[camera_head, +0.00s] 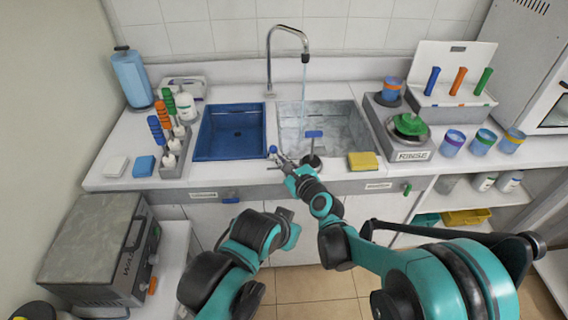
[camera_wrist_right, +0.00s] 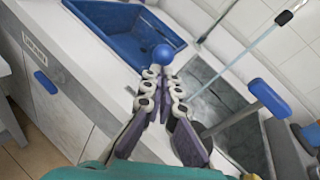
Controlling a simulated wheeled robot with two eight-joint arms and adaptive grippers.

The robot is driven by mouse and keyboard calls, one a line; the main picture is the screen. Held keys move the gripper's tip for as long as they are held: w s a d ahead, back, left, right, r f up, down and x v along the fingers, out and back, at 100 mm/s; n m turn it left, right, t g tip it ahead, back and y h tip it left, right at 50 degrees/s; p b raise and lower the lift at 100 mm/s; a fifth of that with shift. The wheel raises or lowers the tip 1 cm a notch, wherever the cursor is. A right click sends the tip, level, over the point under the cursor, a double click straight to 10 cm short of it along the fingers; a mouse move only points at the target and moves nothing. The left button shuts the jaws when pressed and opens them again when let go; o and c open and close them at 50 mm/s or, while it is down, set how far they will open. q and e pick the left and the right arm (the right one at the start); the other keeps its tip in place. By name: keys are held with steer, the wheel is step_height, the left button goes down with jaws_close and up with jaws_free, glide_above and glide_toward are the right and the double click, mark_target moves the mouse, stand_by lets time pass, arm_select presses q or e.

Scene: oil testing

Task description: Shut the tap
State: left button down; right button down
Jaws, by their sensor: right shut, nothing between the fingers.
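The tap (camera_head: 270,62) is a tall chrome gooseneck behind the grey sink (camera_head: 345,125). A thin stream of water falls from its spout into the sink. A blue ball knob (camera_head: 272,149) is at the sink's front edge, and also shows in the wrist view (camera_wrist_right: 163,54). My right gripper (camera_head: 276,156) is shut and empty, its fingertips close to the ball; contact is unclear. A blue T-shaped handle (camera_head: 313,134) stands to the right of it, also in the wrist view (camera_wrist_right: 268,98). My left gripper (camera_head: 290,232) is low in front of the counter, its fingers unclear.
A blue basin (camera_head: 231,153) lies left of the sink. A yellow sponge (camera_head: 363,161) lies at the right front edge. A rack of pipettes (camera_head: 175,160) stands left, and a rinse unit (camera_head: 410,154) and several cups right. The counter front (camera_head: 340,188) borders my arms.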

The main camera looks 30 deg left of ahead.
steer(key=shift+w+r+p, duration=0.15)
steer(key=shift+r+p, duration=0.25)
steer(key=shift+p, duration=0.25)
steer(key=shift+a+r, duration=0.1)
steer(key=w+a+r+m+g+h+p, duration=0.1)
steer(key=w+a+r+g+h+p, duration=0.1)
steer(key=w+r+p, duration=0.3)
steer(key=shift+w+a+r+g+h+p, duration=0.15)
steer(key=shift+w+a+g+h+p, duration=0.3)
steer(key=shift+a+p, duration=0.5)
steer(key=shift+s+d+r, duration=0.1)
steer(key=shift+d, duration=0.1)
steer(key=shift+r+p, duration=0.65)
steer(key=shift+r, duration=0.1)
